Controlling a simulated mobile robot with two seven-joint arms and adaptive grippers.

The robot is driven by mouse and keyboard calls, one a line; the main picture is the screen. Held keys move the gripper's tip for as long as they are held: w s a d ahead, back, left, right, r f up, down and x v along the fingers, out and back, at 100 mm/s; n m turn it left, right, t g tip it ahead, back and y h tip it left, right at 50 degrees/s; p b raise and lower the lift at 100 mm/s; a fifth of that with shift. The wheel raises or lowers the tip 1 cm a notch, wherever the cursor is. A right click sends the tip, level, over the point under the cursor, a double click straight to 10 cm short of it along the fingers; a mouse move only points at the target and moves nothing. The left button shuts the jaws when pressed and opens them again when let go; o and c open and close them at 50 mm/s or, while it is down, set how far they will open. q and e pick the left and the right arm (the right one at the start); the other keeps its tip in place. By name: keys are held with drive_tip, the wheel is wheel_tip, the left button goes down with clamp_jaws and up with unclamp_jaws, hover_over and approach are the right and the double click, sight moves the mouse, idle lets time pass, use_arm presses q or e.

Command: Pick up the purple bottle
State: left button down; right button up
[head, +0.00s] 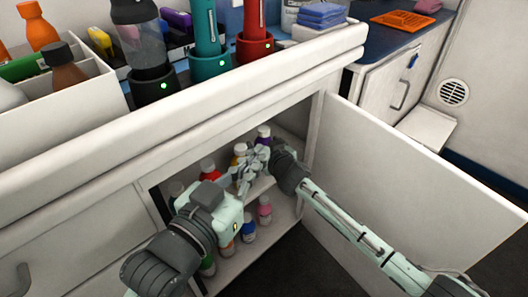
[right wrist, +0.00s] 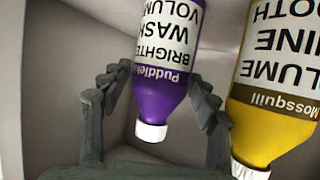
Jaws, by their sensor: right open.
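The purple bottle (head: 263,134) with a white cap stands at the back right on the upper shelf of the open cabinet. In the right wrist view the purple bottle (right wrist: 163,88) appears upside down, between the two spread fingers of my right gripper (right wrist: 153,103). The fingers look apart from its sides. In the head view my right gripper (head: 257,160) reaches in from the right and hides the bottle's lower part. My left gripper (head: 242,180) is at the cabinet opening, close to the right one; its fingers overlap with it and their opening is unclear.
A yellow bottle (right wrist: 275,95) stands close beside the purple one. A red bottle (head: 208,169) is on the same shelf. A pink bottle (head: 264,210) stands on the lower level. The open cabinet door (head: 400,190) bounds the right side, and the counter edge (head: 190,125) overhangs the opening.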

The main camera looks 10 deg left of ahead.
drive_tip(key=c, duration=1.2)
drive_tip(key=shift+r, duration=0.15)
